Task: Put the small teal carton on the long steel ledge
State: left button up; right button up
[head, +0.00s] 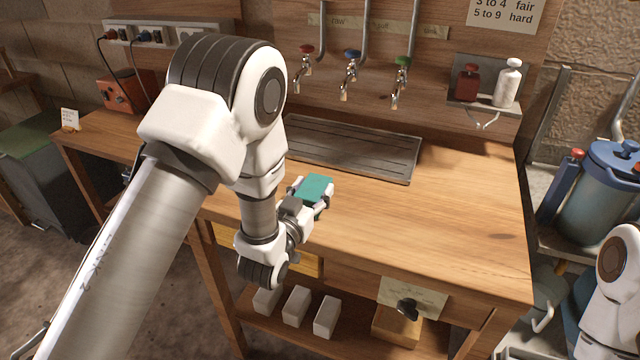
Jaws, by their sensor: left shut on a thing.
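The small teal carton (316,187) is between the fingers of my left gripper (312,196), which is shut on it. The carton is over the front part of the wooden bench; I cannot tell whether it touches the top. A long, grooved steel surface, like a low ledge or drip tray (350,148), lies on the bench behind the carton, below the taps. Its left end is hidden behind my left arm. My right gripper is out of view; only part of my right arm shows at the right edge.
Three taps (350,75) with red, blue and green handles hang above the steel surface. A small wall shelf (484,112) holds a red bottle (467,83) and a white bottle (507,84). The bench top (450,220) is clear at right. A blue vessel (600,195) stands beyond it.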

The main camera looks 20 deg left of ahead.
pick_arm(q)
jog(key=shift+w+f, duration=0.4)
jog(key=shift+w, duration=0.1)
jog(key=shift+c, duration=0.7)
jog(key=shift+s+r, duration=0.45)
jog(key=shift+s, duration=0.25)
grip_shut()
jog(key=shift+f, duration=0.1)
jog(key=shift+w+f, duration=0.15)
jog(key=shift+f, duration=0.15)
jog(key=o, duration=1.5)
grip_release()
jog(key=shift+w+f, duration=0.1)
jog(key=shift+w, duration=0.1)
jog(key=shift+o, duration=0.3)
jog(key=shift+s+r, duration=0.2)
jog(key=shift+r, duration=0.05)
